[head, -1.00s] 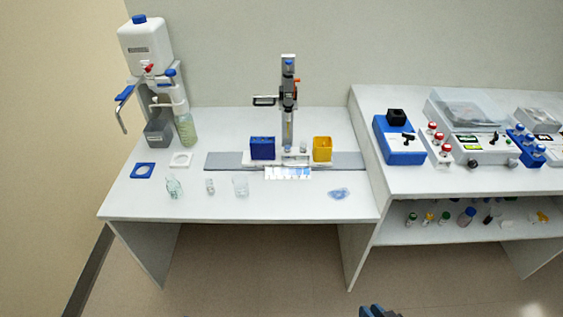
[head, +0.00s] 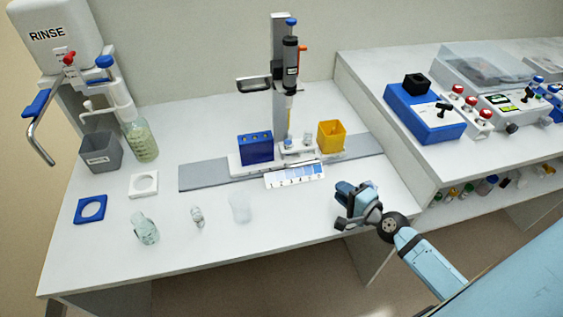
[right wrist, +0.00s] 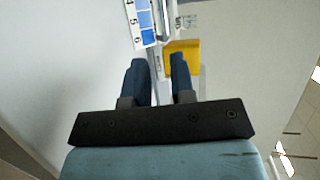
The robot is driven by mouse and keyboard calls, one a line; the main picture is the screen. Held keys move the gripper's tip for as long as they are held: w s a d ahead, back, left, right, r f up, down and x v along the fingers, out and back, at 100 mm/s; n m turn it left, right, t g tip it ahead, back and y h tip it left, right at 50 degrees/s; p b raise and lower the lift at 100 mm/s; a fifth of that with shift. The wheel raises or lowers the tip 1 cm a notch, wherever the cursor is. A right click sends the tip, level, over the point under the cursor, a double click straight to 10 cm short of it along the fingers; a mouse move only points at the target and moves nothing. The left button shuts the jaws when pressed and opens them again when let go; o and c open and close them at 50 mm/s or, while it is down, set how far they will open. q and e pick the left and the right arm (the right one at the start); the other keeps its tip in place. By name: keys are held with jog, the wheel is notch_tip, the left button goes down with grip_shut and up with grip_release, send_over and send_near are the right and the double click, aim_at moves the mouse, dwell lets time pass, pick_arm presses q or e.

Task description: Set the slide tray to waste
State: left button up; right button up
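The slide tray (head: 238,170) is a pale carriage on a long grey rail (head: 205,177). It carries a blue block with holes (head: 256,148), small clear vials and a yellow bin (head: 331,136). A numbered scale strip (head: 295,177) lies along its front, and a pipette on a stand (head: 290,65) rises behind its middle, tip over the vials. My right gripper (head: 346,206) is open and empty, in front and right of the tray, apart from it. In the right wrist view its fingers (right wrist: 158,62) are spread, with the yellow bin (right wrist: 186,60) and scale strip (right wrist: 145,22) beyond. My left gripper is out of view.
A bottle (head: 146,228), small vial (head: 198,217) and clear cup (head: 240,207) stand at the front left. A rinse carboy (head: 55,40) and grey bin (head: 100,152) are at the far left. The raised right bench (head: 360,75) holds blue devices.

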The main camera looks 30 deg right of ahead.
jog(key=shift+w+m, duration=0.3)
jog(key=shift+w, duration=0.4)
jog(key=x, duration=1.2)
jog(key=shift+w+f+p, duration=0.1)
jog(key=shift+w+p, duration=0.25)
jog(key=shift+w, duration=0.05)
grip_shut()
